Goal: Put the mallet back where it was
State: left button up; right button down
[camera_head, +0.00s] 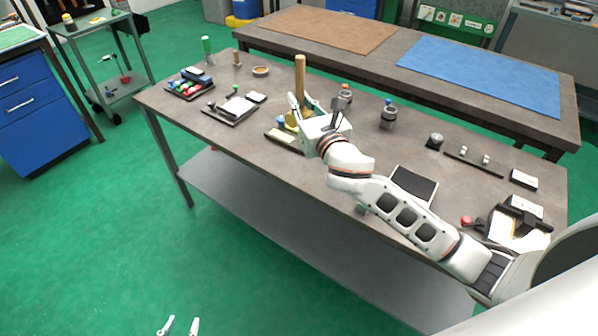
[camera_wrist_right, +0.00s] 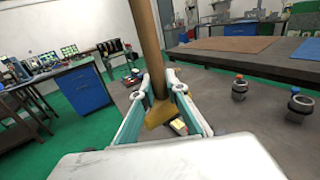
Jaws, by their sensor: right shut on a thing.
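The mallet (camera_head: 300,76) stands upright with its long wooden handle pointing up. Its handle also shows in the right wrist view (camera_wrist_right: 146,38), with a brass-coloured part low between the fingers. My right gripper (camera_head: 303,108) is shut on the mallet; its teal-sided fingers (camera_wrist_right: 163,88) lie on both sides of the handle's lower part. The gripper and arm hide part of the mallet's lower end, and I cannot tell whether it touches the table. My left gripper (camera_head: 180,326) is at the bottom edge of the head view, over the green floor, fingers apart and empty.
Dark cylindrical pieces (camera_head: 388,118) stand right of the gripper. A second table (camera_head: 480,105) stands behind.

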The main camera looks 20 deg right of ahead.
jog(key=shift+w+f, duration=0.1)
jog(key=shift+w, duration=0.1)
notch_tip(320, 180, down, 20)
jog(key=b, duration=0.7)
jog(key=shift+r, duration=0.35)
